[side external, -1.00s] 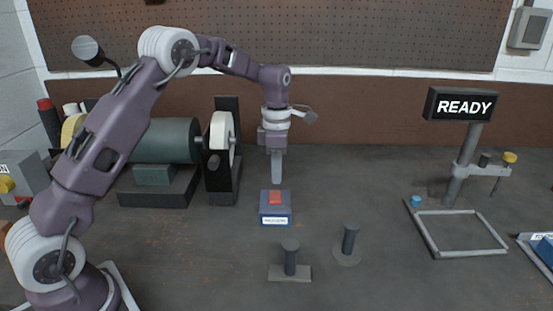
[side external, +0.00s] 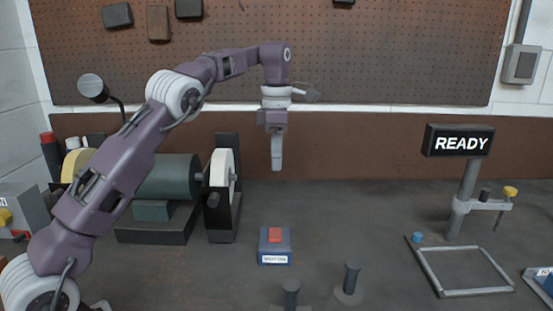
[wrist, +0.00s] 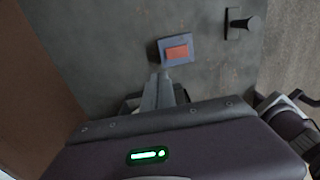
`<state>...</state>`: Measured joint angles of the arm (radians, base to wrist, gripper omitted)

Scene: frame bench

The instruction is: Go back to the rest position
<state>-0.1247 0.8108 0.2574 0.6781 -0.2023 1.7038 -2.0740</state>
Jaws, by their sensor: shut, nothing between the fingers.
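My gripper (side external: 277,166) is shut and empty, pointing straight down in the air well above the bench. It hangs above and behind the blue switch box (side external: 275,255) with a red button (side external: 275,235) and a white label. In the wrist view the shut fingertips (wrist: 163,78) show just below the blue box with its orange-red button (wrist: 177,52). The gripper is apart from the box and touches nothing.
A grinder (side external: 165,178) with a pale wheel stands left of the gripper. Two dark pegs (side external: 351,277) stand in front. At right are a READY sign (side external: 459,140) on a post and an empty frame (side external: 465,291). Bench between box and post is clear.

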